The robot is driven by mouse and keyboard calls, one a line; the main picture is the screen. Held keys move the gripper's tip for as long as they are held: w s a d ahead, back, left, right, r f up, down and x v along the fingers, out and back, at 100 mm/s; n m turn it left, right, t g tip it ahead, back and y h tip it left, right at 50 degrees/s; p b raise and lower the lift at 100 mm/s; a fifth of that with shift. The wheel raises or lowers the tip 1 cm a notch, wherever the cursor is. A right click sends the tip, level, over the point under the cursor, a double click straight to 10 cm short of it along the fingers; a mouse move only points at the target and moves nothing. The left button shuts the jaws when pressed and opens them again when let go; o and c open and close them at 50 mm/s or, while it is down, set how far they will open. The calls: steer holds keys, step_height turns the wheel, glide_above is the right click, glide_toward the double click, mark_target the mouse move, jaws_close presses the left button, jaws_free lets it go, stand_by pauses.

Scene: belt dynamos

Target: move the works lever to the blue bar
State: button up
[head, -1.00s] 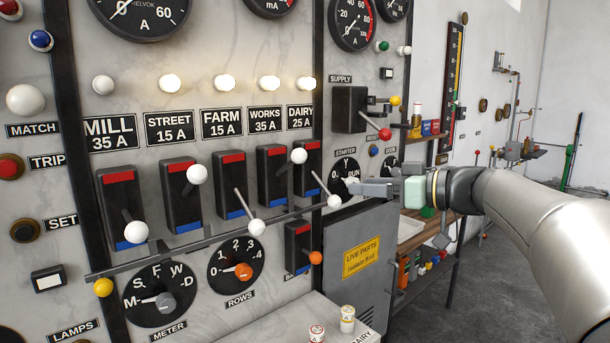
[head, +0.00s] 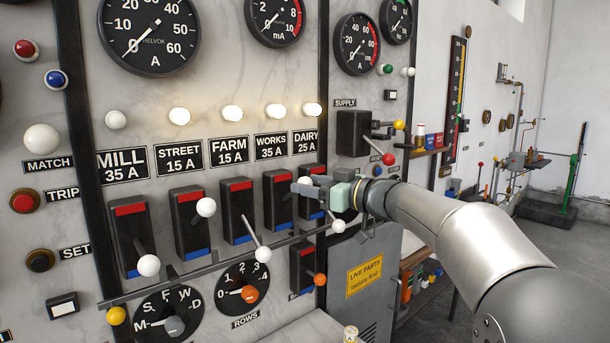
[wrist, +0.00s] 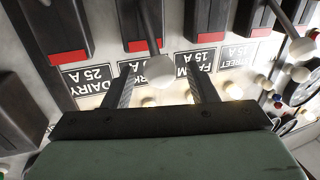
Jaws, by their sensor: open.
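The works lever's white knob (head: 304,181) stands at the upper, red-bar end of its black switch (head: 276,205), under the WORKS 35 A label (head: 271,147). The blue bar (head: 285,228) is at the bottom of that switch. My gripper (head: 308,188) is open at the knob, its fingers partly covering it in the head view. In the wrist view the picture is upside down; the works lever knob (wrist: 157,94) lies between my two open fingers (wrist: 161,90), with its rod running up past the red bar. I cannot tell whether either finger touches the knob.
The farm lever knob (head: 263,254) is low to the left, and the street knob (head: 206,207) is raised. A horizontal rail (head: 200,262) runs below the switches. The supply handle (head: 388,159) juts out at upper right.

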steer(key=shift+x, duration=0.95)
steer(key=shift+c, duration=0.3)
jaws_close()
steer(key=shift+f, duration=0.15)
